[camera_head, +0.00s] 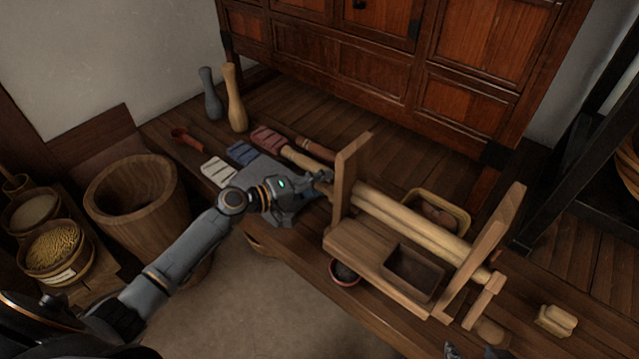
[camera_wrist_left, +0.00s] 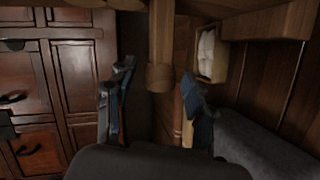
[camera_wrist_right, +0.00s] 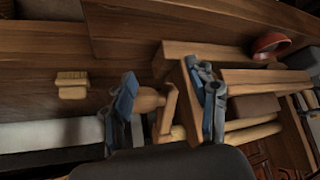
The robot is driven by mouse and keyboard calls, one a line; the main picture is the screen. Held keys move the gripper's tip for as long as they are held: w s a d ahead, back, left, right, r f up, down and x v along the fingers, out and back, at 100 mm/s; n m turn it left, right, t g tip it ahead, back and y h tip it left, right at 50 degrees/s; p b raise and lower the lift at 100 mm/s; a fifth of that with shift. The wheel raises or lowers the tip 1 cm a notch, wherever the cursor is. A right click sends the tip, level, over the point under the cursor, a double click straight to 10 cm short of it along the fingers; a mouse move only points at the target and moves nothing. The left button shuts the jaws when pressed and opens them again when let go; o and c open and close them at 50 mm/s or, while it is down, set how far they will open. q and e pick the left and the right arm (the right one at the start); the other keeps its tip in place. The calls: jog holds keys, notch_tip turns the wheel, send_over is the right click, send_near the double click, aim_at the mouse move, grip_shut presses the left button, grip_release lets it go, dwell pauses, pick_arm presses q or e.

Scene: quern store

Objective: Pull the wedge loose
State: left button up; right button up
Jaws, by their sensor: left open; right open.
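The wooden roller press (camera_head: 365,250) stands on a low bench, with two uprights, long pale rollers (camera_head: 415,222) and a crank (camera_head: 487,292) at its right end. My left gripper (camera_head: 324,181) is open beside the left upright (camera_head: 349,185). In the left wrist view, a short wooden peg (camera_wrist_left: 162,77) shows between the open fingers (camera_wrist_left: 158,86), not visibly gripped; I cannot tell whether it is the wedge. My right gripper (camera_head: 475,350) is open near the press's right end. In the right wrist view, the crank (camera_wrist_right: 168,108) shows between its fingers (camera_wrist_right: 165,82).
A large tub (camera_head: 133,205) stands on the left.

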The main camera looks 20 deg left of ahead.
pick_arm(q)
jog(key=v, duration=1.1)
jog(key=shift+s+a, duration=0.2)
jog(key=shift+a, duration=0.05)
jog(key=shift+r, duration=0.1)
